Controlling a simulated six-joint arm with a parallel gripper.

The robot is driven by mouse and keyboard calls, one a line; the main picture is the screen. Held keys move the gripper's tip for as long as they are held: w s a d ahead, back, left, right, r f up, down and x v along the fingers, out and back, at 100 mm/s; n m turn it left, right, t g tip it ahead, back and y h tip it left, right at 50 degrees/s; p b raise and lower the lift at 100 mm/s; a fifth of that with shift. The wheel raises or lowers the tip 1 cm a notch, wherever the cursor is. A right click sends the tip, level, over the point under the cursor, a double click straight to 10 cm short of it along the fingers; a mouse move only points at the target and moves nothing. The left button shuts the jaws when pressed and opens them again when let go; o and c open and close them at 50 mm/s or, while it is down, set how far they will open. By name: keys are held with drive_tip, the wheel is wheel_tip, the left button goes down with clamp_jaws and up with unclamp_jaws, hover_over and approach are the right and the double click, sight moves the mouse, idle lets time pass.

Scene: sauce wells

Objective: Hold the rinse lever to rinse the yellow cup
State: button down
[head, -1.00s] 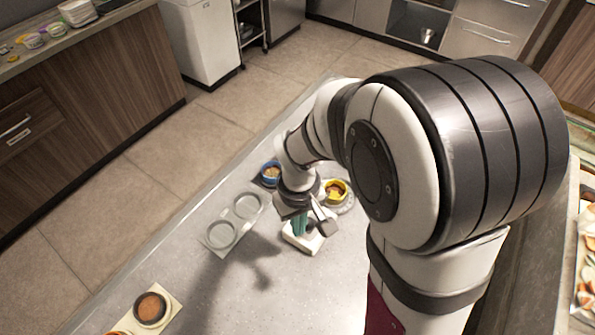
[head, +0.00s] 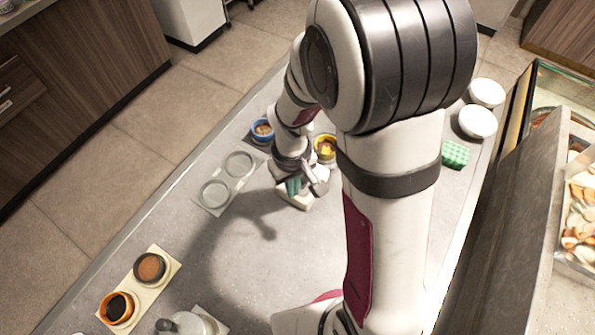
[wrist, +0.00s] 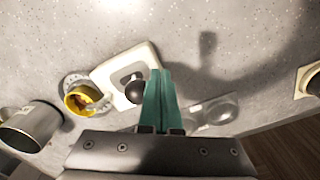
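The yellow cup (head: 326,144) sits just behind my gripper (head: 293,189) in the head view. The wrist view shows the yellow cup (wrist: 74,104) tipped-looking on a round grey grate (wrist: 103,104). The rinse lever's white base (wrist: 112,72) lies beside the grate, with a black ball knob (wrist: 134,90) over it. My gripper's teal fingers (wrist: 160,74) are together, just right of the knob in the picture. I cannot tell whether they touch it. In the head view the white base (head: 300,203) shows below the fingers; the knob is hidden there.
A blue-rimmed cup (head: 262,129) stands behind my gripper. An empty two-ring holder (head: 207,207) lies to the left. Another holder (head: 166,273) carries orange and dark cups. A metal pitcher (wrist: 30,127) shows in the wrist view. White bowls (head: 477,121) and a green sponge (head: 455,154) are right.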

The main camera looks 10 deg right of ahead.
drive_tip(key=shift+w+d+f, duration=0.1)
drive_tip(key=shift+w+d, duration=1.1)
drive_tip(key=shift+w, duration=0.05)
drive_tip(key=shift+s+a, duration=0.1)
idle(1.1)
drive_tip(key=s+a, duration=0.3)
wheel_tip(320, 180, up, 8)
drive_tip(key=shift+s+a, duration=0.2)
idle(0.4)
